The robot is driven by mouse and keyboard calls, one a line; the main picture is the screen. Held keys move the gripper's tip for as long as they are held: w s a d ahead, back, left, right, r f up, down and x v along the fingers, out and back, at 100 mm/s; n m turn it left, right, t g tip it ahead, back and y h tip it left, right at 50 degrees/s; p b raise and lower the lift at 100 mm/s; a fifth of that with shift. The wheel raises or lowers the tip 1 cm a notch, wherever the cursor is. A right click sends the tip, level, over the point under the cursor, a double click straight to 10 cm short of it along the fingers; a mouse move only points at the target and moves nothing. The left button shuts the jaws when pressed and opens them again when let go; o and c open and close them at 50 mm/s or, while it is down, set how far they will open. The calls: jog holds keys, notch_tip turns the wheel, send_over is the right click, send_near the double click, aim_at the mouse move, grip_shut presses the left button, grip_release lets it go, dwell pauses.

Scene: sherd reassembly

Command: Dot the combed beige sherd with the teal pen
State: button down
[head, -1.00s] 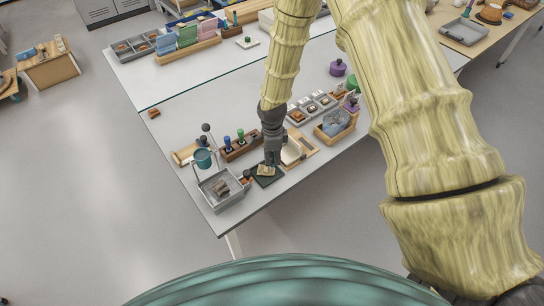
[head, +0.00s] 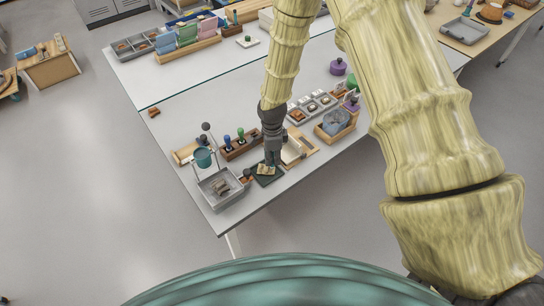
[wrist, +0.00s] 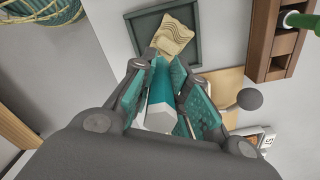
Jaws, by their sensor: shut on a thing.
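The combed beige sherd (wrist: 173,34), with wavy lines across it, lies on a dark green square tray (wrist: 194,59). In the head view the sherd (head: 265,169) sits just in front of my gripper (head: 272,160). In the wrist view my gripper (wrist: 165,90) is shut on the teal pen (wrist: 159,85), which has a white end towards the camera. The pen points towards the sherd's near edge. Its tip is hidden, and I cannot tell whether it touches the sherd.
A grey tray (head: 208,196) with pieces in it stands left of the green tray, near the table's edge. A brown rack (head: 240,153) of coloured-handled tools is behind. A wooden tray (head: 310,143) and a wooden box (head: 336,134) are to the right.

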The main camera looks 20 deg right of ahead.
jog(key=shift+f+b, duration=0.3)
jog(key=shift+f, duration=0.3)
dwell(1.5)
jog(key=shift+r, duration=0.1)
jog(key=shift+r+p, duration=2.15)
jog(key=shift+r, duration=1.3)
jog(key=shift+f, duration=0.1)
